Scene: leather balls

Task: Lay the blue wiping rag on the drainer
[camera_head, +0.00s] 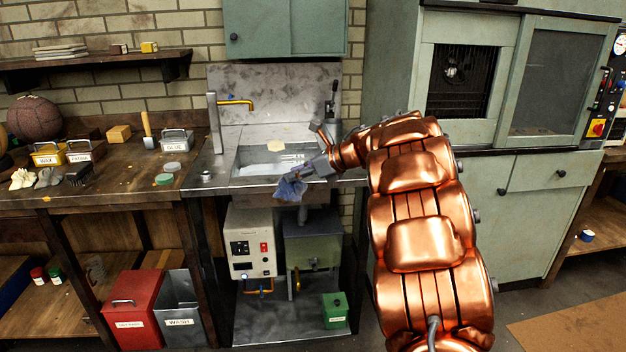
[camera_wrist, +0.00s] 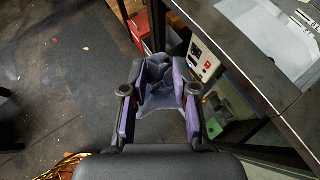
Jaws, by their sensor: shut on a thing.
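The blue rag (camera_head: 290,190) hangs crumpled from my gripper (camera_head: 303,178) in the head view, in front of the sink unit's front edge. In the wrist view the rag (camera_wrist: 158,98) is bunched between the two purple-padded fingers of my gripper (camera_wrist: 161,76), which are shut on it. Dark floor lies below it there. The metal sink unit (camera_head: 215,178) is behind the rag, with a recessed area showing pale slots or ribs (camera_head: 291,157). This may be the drainer, but I cannot tell for sure. My gripper and wrist hide its front right part.
A brass tap (camera_head: 236,101) stands at the sink's back left. A wooden bench (camera_head: 120,192) with tins is at left. A white control box (camera_head: 251,243) stands under the sink.

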